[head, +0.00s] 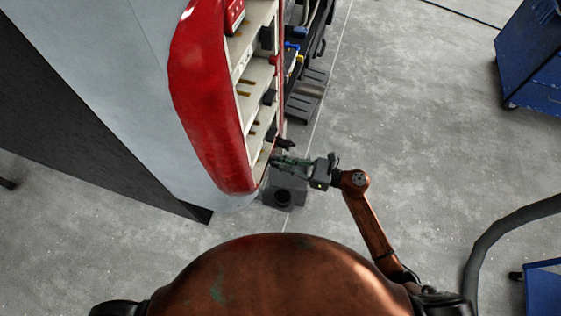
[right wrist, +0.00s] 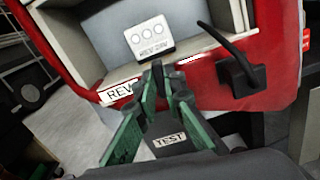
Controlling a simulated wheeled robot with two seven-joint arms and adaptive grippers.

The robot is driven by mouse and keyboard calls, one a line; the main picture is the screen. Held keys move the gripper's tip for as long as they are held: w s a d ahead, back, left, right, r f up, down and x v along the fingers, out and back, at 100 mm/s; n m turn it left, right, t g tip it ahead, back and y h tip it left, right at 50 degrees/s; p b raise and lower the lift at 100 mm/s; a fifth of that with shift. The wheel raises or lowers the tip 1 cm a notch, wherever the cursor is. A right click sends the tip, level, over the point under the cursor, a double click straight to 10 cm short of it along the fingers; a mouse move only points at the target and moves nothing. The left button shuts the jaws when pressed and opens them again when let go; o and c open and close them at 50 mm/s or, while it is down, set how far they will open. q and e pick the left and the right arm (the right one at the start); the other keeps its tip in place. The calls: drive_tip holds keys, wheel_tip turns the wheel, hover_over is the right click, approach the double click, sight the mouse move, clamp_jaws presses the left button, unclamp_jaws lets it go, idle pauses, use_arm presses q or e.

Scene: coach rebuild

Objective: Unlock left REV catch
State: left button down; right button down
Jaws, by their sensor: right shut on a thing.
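My right gripper (head: 283,161) reaches in from the right to the near end of the red-rimmed coach end (head: 205,100). In the right wrist view its green fingers (right wrist: 158,72) come together at the red rim, just right of a white REV label (right wrist: 119,92). They are shut on a small part there, taken as the REV catch; the fingertips mostly hide it, so its position cannot be told. A white card with three circles (right wrist: 150,38) stands above the fingertips. My left gripper is in no view.
A black block with a lever (right wrist: 240,75) sits on the red rim, right of the fingers. A dark box with a round opening (head: 285,190) is below my gripper. Blue cabinets (head: 535,55) stand at right. Grey floor (head: 410,90) between is open.

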use_arm(q)
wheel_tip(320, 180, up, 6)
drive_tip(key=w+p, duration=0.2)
drive_tip(key=p, duration=0.4)
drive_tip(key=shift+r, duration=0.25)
use_arm(e)
drive_tip(key=shift+w+d+f+m, duration=0.1)
drive_tip(key=shift+w+m, duration=0.05)
drive_tip(key=shift+m, duration=3.95)
drive_tip(key=shift+w+f+m, duration=0.1)
drive_tip(key=shift+m, duration=4)
use_arm(q)
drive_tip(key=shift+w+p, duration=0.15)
drive_tip(key=shift+p, duration=0.15)
use_arm(e)
drive_tip(key=c, duration=2)
unclamp_jaws()
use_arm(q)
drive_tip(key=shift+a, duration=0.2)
use_arm(e)
drive_tip(key=shift+d, duration=0.1)
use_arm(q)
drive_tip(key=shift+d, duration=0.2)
use_arm(e)
drive_tip(key=v, duration=1.2)
